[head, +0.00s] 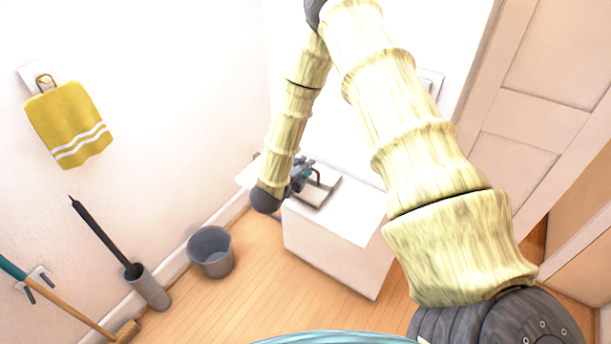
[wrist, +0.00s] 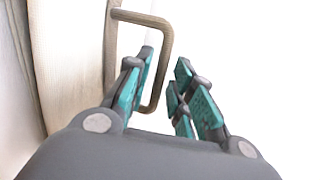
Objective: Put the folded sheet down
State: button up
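My gripper (head: 303,175) is above the top of a low white cabinet (head: 335,250). In the wrist view its teal fingers (wrist: 165,90) are apart, with a gap between them. A brown bracket-shaped handle (wrist: 143,16) reaches into the view near the left finger; contact is unclear. The handle joins a cream upright surface (wrist: 70,60) at the left. In the head view, a small pale flat thing (head: 322,190) with a dark edge lies on the cabinet beside my gripper. It may be the folded sheet; I cannot tell for certain.
A yellow towel (head: 68,125) with white stripes hangs on the left wall. A grey bucket (head: 212,252), a brush holder (head: 150,290) and a leaning broom (head: 60,302) stand along that wall. A panelled door (head: 540,110) is at the right. Wooden floor is clear before the cabinet.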

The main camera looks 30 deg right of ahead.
jog(key=shift+x, duration=0.9)
grip_shut()
jog(key=shift+r, duration=0.15)
jog(key=shift+w+a+r+b, duration=0.1)
jog(key=shift+r+b, duration=0.25)
jog(key=shift+r, duration=0.1)
jog(key=shift+r+b, duration=0.5)
jog(key=shift+r, duration=0.45)
jog(key=s+a+r+b, duration=0.1)
jog(key=s+a+b, duration=0.1)
jog(key=s+a, duration=0.2)
jog(key=s+a+r+b, duration=0.1)
jog(key=s+a+b, duration=0.2)
jog(key=s, duration=0.6)
jog(key=shift+s+a, duration=0.25)
jog(key=shift+a, duration=0.7)
